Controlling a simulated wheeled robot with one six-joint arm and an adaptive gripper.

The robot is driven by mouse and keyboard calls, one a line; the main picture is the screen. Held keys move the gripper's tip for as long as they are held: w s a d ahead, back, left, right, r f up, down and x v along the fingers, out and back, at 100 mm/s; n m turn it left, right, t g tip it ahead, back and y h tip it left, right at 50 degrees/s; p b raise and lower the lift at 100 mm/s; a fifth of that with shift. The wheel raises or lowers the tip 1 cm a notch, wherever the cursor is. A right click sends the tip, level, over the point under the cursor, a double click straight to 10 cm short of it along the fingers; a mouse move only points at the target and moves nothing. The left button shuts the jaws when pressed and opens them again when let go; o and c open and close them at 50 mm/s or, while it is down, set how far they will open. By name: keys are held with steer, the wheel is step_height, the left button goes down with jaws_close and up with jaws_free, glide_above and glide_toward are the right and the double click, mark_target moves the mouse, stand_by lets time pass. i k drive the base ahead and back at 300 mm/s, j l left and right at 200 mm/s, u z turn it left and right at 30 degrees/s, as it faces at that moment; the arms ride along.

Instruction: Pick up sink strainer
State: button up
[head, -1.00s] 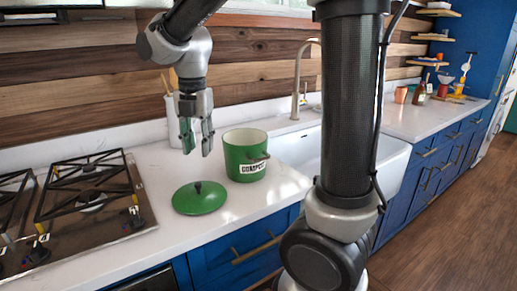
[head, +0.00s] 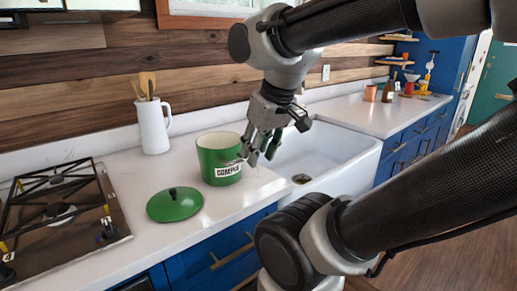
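A small dark round piece (head: 301,178), which looks like the sink strainer, lies on the floor of the white sink (head: 345,155). It is too small to tell it from the drain around it. My gripper (head: 261,156) hangs over the near-left side of the sink, just right of the green compost bin. Its fingers point down, with green pads, and stand apart with nothing between them. The strainer is to the right of and below the fingertips.
The open green compost bin (head: 218,158) stands close to my gripper, its lid (head: 174,204) on the counter. A white pitcher of utensils (head: 153,126) stands behind, and the gas hob (head: 65,225) is at left. My arm partly hides the tap area.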

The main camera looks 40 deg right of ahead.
mark_target(302, 179)
steer(key=z, duration=1.4)
steer(key=i+l+u, duration=0.15)
steer(key=l, duration=0.2)
steer(key=i+l+u, duration=0.35)
steer(key=l, duration=0.4)
steer(key=i+l+u, duration=0.2)
steer(key=l, duration=0.25)
steer(key=i+l+u, duration=0.15)
steer(key=l, duration=0.3)
steer(key=i+l+u, duration=0.2)
steer(key=l, duration=0.2)
steer(key=k, duration=0.1)
